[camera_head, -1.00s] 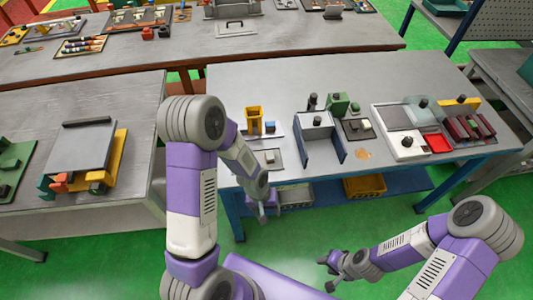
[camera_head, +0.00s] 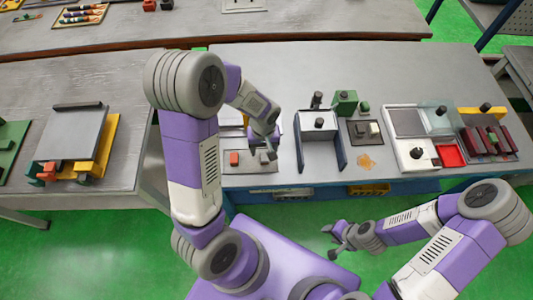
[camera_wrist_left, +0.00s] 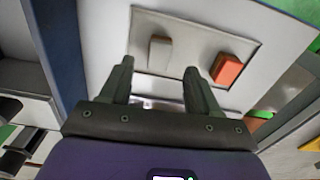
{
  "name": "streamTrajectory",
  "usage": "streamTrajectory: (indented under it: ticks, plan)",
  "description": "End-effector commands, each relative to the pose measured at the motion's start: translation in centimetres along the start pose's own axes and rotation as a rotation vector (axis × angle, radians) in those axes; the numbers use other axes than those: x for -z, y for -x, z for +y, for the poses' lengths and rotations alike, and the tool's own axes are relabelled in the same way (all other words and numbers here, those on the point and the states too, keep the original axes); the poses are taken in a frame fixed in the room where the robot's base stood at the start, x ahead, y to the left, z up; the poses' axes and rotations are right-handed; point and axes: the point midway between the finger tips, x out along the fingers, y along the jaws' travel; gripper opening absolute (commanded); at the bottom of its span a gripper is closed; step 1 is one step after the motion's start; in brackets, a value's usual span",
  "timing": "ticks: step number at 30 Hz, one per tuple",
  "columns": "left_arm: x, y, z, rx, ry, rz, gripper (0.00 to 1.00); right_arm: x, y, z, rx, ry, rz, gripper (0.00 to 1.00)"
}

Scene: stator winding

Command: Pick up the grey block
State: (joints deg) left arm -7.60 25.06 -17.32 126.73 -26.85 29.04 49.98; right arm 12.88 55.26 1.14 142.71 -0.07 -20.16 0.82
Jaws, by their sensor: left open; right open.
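The grey block (camera_wrist_left: 158,52) stands on a pale rectangular plate (camera_wrist_left: 190,22), to the left of an orange-red block (camera_wrist_left: 228,68). In the head view, the grey block (camera_head: 264,158) is at the right part of the plate, with the orange-red block (camera_head: 234,158) to its left. My left gripper (camera_head: 263,147) hangs over the table at this plate. In the left wrist view, its two fingers (camera_wrist_left: 159,68) are apart, with the grey block seen between and beyond their tips. Nothing is held. My right gripper (camera_head: 329,241) is open and empty, in front of the table.
A grey-blue U-shaped fixture (camera_head: 319,132) stands just right of the plate. Green parts (camera_head: 345,103), a tray with a red bin (camera_head: 449,155) and a dark red rack (camera_head: 488,140) are further right. The table's back (camera_head: 400,65) is clear.

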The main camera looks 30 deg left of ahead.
Motion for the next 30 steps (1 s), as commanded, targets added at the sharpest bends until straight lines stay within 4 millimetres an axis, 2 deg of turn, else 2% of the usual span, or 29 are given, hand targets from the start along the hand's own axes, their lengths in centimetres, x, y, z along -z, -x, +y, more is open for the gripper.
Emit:
streamTrajectory:
  ticks: [9, 18, 20, 30]
  plan:
    - [0.1, -4.6, 0.2, 0.001, 0.002, -0.002, 0.62, 0.0, -0.5, 0.2, 0.0, 0.0, 0.0, 0.43]
    - [0.1, -5.1, 0.2, -0.001, 0.001, 0.0, 0.62, 0.0, -0.5, 0.2, 0.0, 0.0, 0.0, 0.43]
    - [0.1, -5.1, 0.2, -0.001, 0.001, 0.0, 0.54, 0.0, -0.5, 0.2, 0.0, 0.0, 0.0, 0.43]
    - [0.1, -5.1, 0.2, -0.001, 0.001, -0.001, 0.02, 0.0, -0.5, 0.2, 0.0, 0.0, 0.0, 0.43]
